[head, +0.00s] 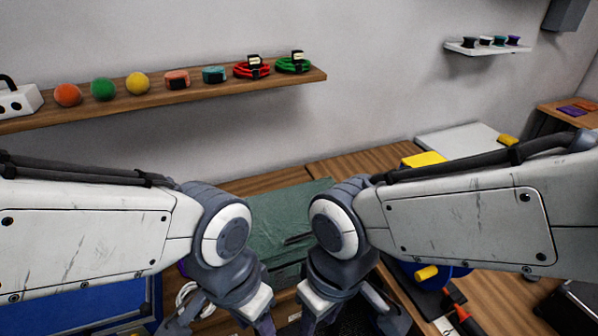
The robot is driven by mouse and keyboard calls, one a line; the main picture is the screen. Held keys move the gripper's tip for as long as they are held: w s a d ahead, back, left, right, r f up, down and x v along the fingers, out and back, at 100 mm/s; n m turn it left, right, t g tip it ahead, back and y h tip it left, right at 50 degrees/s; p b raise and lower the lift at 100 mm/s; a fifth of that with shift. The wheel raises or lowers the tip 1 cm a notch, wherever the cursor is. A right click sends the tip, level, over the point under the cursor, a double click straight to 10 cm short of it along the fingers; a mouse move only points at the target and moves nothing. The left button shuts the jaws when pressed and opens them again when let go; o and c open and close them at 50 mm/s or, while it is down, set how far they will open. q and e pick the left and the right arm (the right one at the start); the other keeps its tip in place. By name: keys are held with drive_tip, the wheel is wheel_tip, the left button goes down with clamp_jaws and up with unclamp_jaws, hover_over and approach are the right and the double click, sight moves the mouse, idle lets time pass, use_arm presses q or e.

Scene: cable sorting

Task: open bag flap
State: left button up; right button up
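I cannot make out a bag or its flap with certainty. A dark patch (350,322) shows at the bottom edge between the fingers of my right gripper, too cut off to identify. My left gripper (222,322) points down at the bottom centre, its fingers spread apart with nothing visible held. My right gripper (347,318) is close beside it on the right, also with fingers spread and empty. The fingertips are partly cut off by the lower edge. My arms hide much of the table.
A white cable (187,294) and a blue tray (85,308) are at lower left. A wall shelf (200,91) carries balls, tape and coiled cables. Blue-and-yellow items sit partly hidden at right.

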drive_tip(key=w+a+r+m+t+p, duration=0.1)
drive_tip(key=w+r+m+p, duration=0.1)
drive_tip(key=w+m, duration=0.9)
drive_tip(key=m+t+p, duration=0.1)
drive_tip(key=m+p, duration=0.1)
drive_tip(key=m, duration=0.8)
approach(307, 233)
drive_tip(key=f, duration=0.2)
drive_tip(key=w+f+p, duration=0.1)
drive_tip(key=f, duration=0.2)
drive_tip(key=f+p, duration=0.1)
drive_tip(key=f, duration=0.1)
drive_tip(key=shift+w+a+f, duration=0.15)
drive_tip(key=shift+a+f, duration=0.2)
drive_tip(key=shift+f, duration=0.05)
clamp_jaws()
